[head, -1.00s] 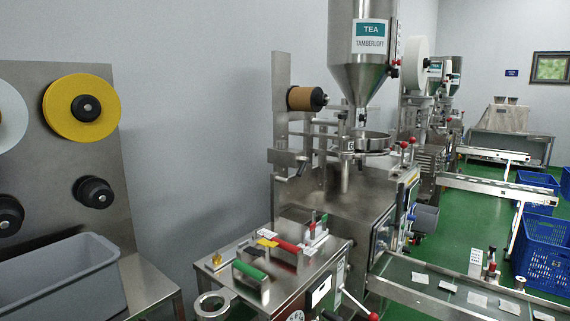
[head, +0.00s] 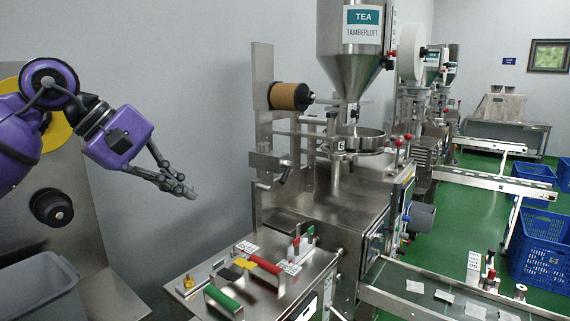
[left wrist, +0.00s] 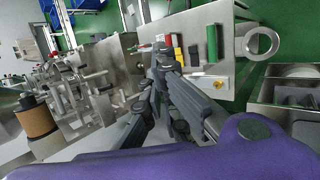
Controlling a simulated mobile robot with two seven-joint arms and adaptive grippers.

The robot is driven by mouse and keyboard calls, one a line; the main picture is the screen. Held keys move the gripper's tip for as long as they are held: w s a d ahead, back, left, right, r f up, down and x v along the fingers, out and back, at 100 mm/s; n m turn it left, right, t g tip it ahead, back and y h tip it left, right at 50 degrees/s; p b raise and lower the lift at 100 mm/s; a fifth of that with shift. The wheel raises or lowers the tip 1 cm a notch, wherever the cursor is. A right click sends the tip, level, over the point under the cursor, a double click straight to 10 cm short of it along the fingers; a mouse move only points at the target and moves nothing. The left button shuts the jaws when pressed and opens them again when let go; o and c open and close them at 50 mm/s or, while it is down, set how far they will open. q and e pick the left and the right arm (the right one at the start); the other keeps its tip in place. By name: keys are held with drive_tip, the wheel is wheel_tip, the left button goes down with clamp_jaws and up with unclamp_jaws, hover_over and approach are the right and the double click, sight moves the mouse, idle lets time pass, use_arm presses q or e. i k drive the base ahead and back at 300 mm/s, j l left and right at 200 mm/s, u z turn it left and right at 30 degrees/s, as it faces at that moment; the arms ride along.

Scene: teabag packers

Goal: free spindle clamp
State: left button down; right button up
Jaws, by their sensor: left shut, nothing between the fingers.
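A spindle on the steel packing machine carries a brown roll (head: 287,96) with a black hub (head: 308,97) at its right end. The roll also shows in the left wrist view (left wrist: 36,121) at the lower left. My left gripper (head: 188,192) is shut and empty. It hangs in the air left of the machine, lower than the brown roll and clear of it. In the left wrist view its dark fingers (left wrist: 163,58) reach up over the scene. A second black spindle hub (head: 52,207) sits on the left panel. I cannot tell which part is the clamp. My right gripper is out of view.
A steel table with a green handle (head: 223,300), a red handle (head: 265,264) and small fittings stands below. A hopper (head: 352,50) rises above the machine. A grey bin (head: 40,290) stands lower left. A conveyor (head: 400,300) runs lower right.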

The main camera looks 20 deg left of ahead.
sight(287, 165)
drive_tip(key=i, duration=1.1)
